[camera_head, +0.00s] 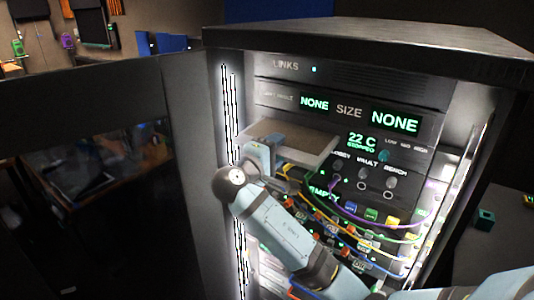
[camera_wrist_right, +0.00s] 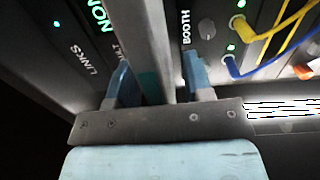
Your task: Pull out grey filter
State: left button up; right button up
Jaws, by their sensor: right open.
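The grey filter (camera_head: 300,138) is a flat light-grey slab that sticks out of the front of the rack, below the panel with the NONE readouts. My right gripper (camera_head: 268,153) is at its left front corner, partly in front of it. In the right wrist view the grey filter (camera_wrist_right: 152,40) shows as a long grey edge running between the two blue fingers of the gripper (camera_wrist_right: 155,75). The fingers stand apart, with a visible gap beside the slab. My left gripper is not in view.
The lit rack (camera_head: 345,90) has a dark top and an open dark door (camera_head: 100,180) on the left. Below and right of the slab are knobs, coloured plugs and a purple cable (camera_head: 350,212), near my right arm. A teal box (camera_head: 485,219) stands at the far right.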

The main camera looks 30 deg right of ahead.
jog(key=shift+w+d, duration=0.1)
jog(key=shift+d, duration=0.1)
grip_shut()
jog(key=c, duration=0.7)
grip_release()
grip_shut()
jog(key=p+v, duration=0.1)
jog(key=v, duration=0.7)
jog(key=shift+r+p, duration=0.2)
jog(key=shift+p, duration=0.15)
jog(key=shift+s, duration=0.25)
